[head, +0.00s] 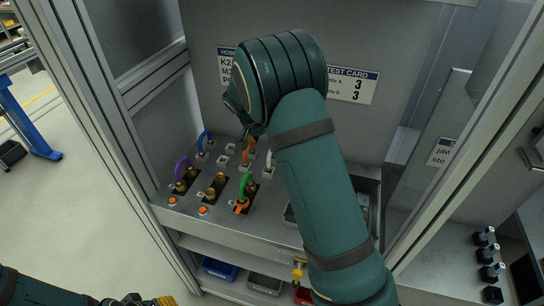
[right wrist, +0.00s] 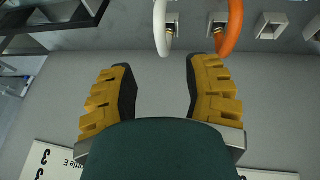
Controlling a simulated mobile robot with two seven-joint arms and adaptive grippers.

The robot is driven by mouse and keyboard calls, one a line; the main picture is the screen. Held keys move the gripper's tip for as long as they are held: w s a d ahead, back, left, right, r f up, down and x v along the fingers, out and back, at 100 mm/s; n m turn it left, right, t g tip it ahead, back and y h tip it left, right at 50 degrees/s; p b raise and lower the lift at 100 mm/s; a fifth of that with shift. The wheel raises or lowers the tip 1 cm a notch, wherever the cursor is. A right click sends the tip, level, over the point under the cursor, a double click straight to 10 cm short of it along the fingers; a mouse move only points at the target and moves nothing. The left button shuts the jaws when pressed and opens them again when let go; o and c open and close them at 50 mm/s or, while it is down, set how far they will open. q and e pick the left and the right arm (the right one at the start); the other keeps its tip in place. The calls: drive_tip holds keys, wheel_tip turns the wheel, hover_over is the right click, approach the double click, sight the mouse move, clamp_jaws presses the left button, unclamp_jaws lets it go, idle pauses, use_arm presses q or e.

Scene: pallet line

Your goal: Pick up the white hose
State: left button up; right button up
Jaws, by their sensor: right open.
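The white hose (right wrist: 160,26) is a short bent tube with a metal end fitting, at the top of the right wrist view. In the head view a bit of the white hose (head: 268,159) shows just left of my right forearm. My right gripper (right wrist: 157,66) is open and empty, its yellow fingers pointing toward the hose. The hose lies beyond the fingertips, between their lines and apart from them. In the head view my right wrist hides most of that gripper. My left gripper (head: 142,301) only just shows at the bottom edge, its jaws cut off.
An orange hose (right wrist: 231,28) stands close beside the white one. A purple hose (head: 182,166), a blue hose (head: 204,137) and a green hose (head: 245,183) are on the same panel (head: 222,224). Cabinet posts flank it. A test card (head: 354,86) is on the back wall.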

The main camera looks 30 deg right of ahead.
drive_tip(key=x, duration=0.8)
drive_tip(key=shift+w, duration=0.1)
drive_tip(key=shift+a, duration=0.1)
drive_tip(key=shift+c, duration=0.4)
clamp_jaws()
